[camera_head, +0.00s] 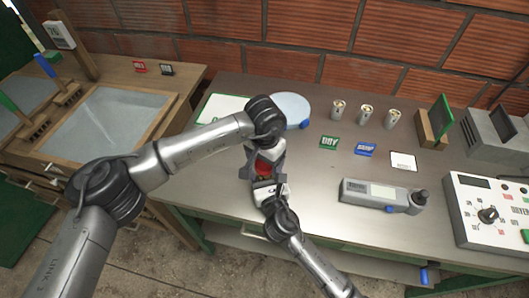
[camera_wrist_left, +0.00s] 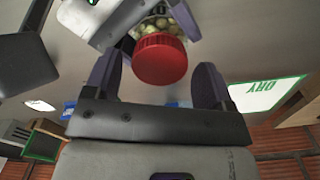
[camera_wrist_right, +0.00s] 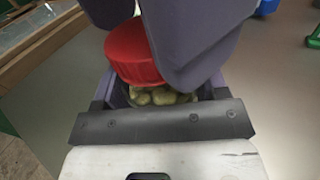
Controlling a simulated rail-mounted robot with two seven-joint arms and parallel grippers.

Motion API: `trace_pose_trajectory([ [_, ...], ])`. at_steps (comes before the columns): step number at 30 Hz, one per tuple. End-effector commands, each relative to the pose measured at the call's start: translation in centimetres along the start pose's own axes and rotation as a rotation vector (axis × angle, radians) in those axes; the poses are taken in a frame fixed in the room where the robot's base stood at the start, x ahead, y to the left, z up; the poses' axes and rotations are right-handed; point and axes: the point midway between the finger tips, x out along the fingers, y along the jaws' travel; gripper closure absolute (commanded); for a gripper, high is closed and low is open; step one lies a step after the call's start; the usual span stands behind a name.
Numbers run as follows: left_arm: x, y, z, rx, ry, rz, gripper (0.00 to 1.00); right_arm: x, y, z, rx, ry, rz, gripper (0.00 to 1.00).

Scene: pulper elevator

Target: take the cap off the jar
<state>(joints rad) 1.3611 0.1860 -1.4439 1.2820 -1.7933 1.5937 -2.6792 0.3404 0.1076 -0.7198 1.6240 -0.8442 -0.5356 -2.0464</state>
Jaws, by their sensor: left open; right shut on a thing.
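The jar (camera_wrist_right: 158,96) is clear, holds pale green pieces and has a red cap (camera_wrist_left: 160,58). My right gripper (camera_wrist_right: 150,88) is shut on the jar body and holds it above the metal table. My left gripper (camera_wrist_left: 157,72) is open, with one finger on each side of the red cap and gaps beside it in the left wrist view. The cap is on the jar. In the head view the red cap (camera_head: 263,168) shows between the two grippers, and the jar body is mostly hidden. A left finger covers part of the cap in the right wrist view.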

Motion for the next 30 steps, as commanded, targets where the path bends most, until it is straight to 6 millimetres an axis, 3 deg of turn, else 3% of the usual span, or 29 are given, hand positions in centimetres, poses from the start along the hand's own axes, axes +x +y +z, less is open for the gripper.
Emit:
trace_pose_trajectory([
  [12,0.58,0.01,0.01,-0.001,-0.001,0.0,0.23,-0.01,-0.02,-0.08,0.0,0.001,0.0,1.0],
  [27,0.55,-0.01,0.01,-0.001,0.0,0.0,0.71,-0.01,-0.02,-0.08,0.0,0.001,0.0,1.0],
  [30,0.55,-0.02,0.01,-0.009,0.0,0.0,0.73,-0.01,-0.02,-0.08,0.0,0.001,0.0,1.0],
])
